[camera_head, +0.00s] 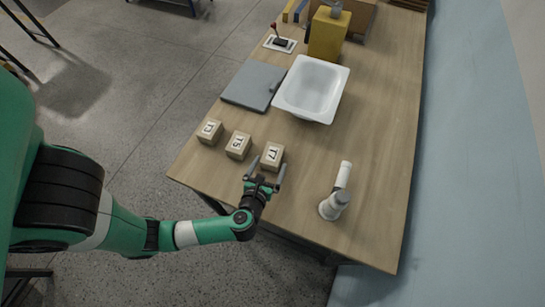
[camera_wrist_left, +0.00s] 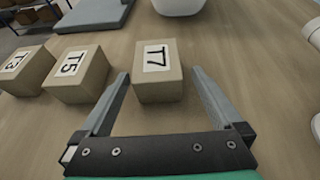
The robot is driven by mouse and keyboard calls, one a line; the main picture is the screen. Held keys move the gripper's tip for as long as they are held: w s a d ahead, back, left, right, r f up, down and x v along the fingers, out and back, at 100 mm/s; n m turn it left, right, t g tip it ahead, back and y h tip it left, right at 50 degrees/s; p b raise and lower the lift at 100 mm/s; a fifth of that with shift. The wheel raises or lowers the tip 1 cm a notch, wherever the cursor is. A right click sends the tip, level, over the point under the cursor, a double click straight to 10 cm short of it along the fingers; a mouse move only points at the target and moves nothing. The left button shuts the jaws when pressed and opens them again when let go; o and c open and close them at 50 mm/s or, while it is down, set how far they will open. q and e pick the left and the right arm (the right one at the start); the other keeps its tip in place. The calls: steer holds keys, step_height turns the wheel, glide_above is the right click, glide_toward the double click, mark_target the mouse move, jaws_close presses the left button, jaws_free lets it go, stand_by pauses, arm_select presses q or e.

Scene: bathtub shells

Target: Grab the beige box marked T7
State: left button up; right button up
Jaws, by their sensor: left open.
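The beige box marked T7 (camera_head: 271,156) sits on the wooden table near its front edge, the rightmost of a row of three boxes. In the left wrist view, the T7 box (camera_wrist_left: 158,72) stands just ahead, between the lines of the fingers, its label facing up. My left gripper (camera_head: 266,171) is open and empty, its fingers pointing at the box. The left wrist view shows the gripper's fingers (camera_wrist_left: 160,76) spread wider than the box, with the fingertips at about its sides. I cannot tell whether either finger touches it. My right gripper is not in view.
The T5 box (camera_head: 238,145) stands close left of T7, with the T3 box (camera_head: 209,132) beyond it. A grey panel (camera_head: 250,85) and a white tub (camera_head: 311,89) lie behind.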

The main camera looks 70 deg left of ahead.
mark_target(272, 155)
arm_select(q)
steer(key=shift+b+x, duration=0.7)
steer(key=shift+x, duration=2)
steer(key=shift+s, duration=0.15)
steer(key=c, duration=1.5)
steer(key=shift+r, duration=0.3)
step_height(272, 155, up, 3)
steer(key=shift+f+p, duration=0.25)
steer(key=shift+p, duration=0.7)
steer(key=w+a+r+p, duration=0.1)
steer(key=a+r, duration=0.2)
steer(key=a, duration=0.1)
steer(key=w+a+r+p, duration=0.2)
steer(key=a+r, duration=0.1)
steer(key=a, duration=0.1)
steer(key=w+a+r+p, duration=0.2)
steer(key=a+r, duration=0.1)
steer(key=a, duration=0.2)
steer(key=shift+w+r, duration=0.15)
steer(key=shift+r, duration=0.25)
